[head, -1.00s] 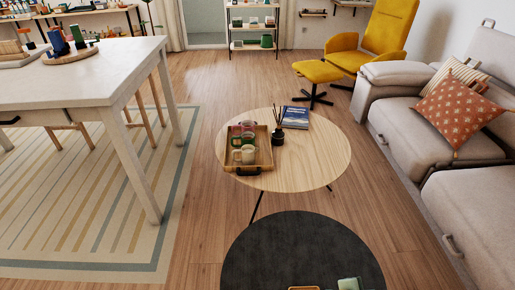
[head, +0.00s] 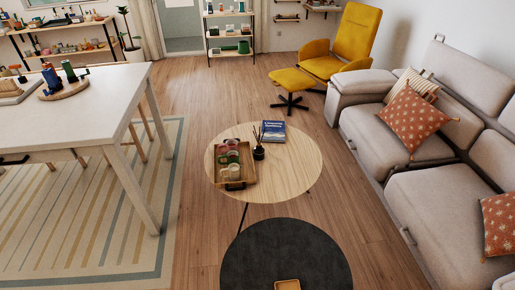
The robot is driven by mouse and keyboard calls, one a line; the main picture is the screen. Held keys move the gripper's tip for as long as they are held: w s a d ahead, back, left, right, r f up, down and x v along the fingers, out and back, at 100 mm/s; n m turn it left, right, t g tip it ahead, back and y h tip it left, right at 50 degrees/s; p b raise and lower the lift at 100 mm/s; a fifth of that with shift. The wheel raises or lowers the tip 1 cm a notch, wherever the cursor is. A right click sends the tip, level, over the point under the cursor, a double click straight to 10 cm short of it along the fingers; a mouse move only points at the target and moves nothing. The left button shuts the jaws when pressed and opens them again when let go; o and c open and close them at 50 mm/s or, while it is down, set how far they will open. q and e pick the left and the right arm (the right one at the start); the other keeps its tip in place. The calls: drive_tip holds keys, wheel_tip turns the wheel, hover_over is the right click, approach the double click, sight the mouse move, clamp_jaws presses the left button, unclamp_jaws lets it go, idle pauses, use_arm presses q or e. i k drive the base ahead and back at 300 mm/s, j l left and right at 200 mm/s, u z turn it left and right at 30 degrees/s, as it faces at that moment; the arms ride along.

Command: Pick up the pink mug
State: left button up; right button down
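A wooden tray (head: 221,178) stands on the left part of the round light-wood coffee table (head: 288,180). Several small mugs stand close together in it. The one at the back looks reddish pink and may be the pink mug (head: 232,144); it is small and partly hidden by the mugs in front. A greenish mug (head: 232,156) and a pale mug (head: 233,170) stand nearer the tray's front. Neither of my grippers is in view.
A blue book (head: 273,131) and a dark reed diffuser (head: 259,152) share the table. A black round table (head: 285,255) stands in front. A white table (head: 100,100) is left, a grey sofa (head: 425,190) right. Wooden floor lies open behind.

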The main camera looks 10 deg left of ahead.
sight(231, 144)
drive_tip(key=i+j+z, duration=0.1)
drive_tip(key=j+z, duration=0.35)
drive_tip(key=j, duration=0.4)
drive_tip(key=j+z, duration=0.5)
drive_tip(key=j, duration=0.35)
